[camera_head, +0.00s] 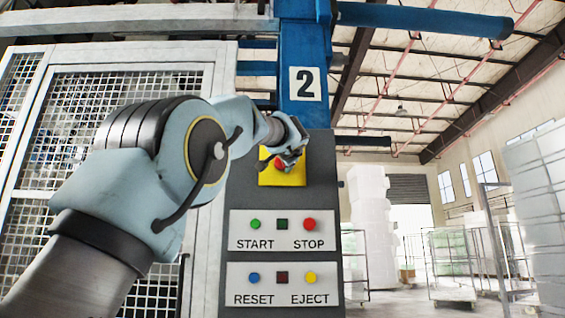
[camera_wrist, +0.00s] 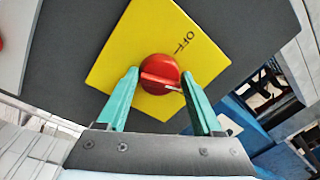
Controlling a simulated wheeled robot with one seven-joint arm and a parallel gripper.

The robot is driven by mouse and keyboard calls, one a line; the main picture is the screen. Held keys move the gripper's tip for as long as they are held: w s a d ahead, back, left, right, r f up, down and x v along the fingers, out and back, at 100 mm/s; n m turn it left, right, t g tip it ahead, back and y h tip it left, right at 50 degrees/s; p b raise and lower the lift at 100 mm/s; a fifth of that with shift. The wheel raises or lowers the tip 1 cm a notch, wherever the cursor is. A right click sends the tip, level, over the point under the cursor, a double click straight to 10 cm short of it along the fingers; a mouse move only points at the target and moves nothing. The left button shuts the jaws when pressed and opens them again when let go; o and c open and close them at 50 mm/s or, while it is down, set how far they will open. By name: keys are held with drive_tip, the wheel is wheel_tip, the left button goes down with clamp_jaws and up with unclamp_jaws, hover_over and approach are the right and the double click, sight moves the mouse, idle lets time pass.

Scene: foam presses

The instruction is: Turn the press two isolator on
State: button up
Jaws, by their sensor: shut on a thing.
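The press two isolator is a round red knob (camera_wrist: 160,70) with a raised bar grip on a yellow plate (camera_wrist: 115,68). In the wrist view the bar lies nearly level, with a pale mark at its right end. Dark lettering, possibly "OFF", is on the plate up and right of the knob. My gripper (camera_wrist: 160,74) is shut on the knob, one green finger on each side. In the head view the knob (camera_head: 280,163) is partly hidden by my gripper (camera_head: 288,154), and the yellow plate (camera_head: 283,179) is below it.
The plate is on a dark control panel (camera_head: 320,188) beneath a "2" sign (camera_head: 305,84). Below are a START/STOP plate (camera_head: 283,243) and a RESET/EJECT plate (camera_head: 283,298) with buttons. A mesh guard door (camera_head: 100,85) stands left.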

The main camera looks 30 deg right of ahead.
drive_tip(key=shift+f+m+h, duration=0.2)
drive_tip(key=shift+m+h, duration=0.1)
drive_tip(key=shift+m, duration=1.9)
drive_tip(key=shift+f, duration=0.1)
drive_tip(key=o, duration=1.3)
drive_tip(key=shift+r, duration=0.2)
drive_tip(key=b+v, duration=0.5)
drive_tip(key=v, duration=0.6)
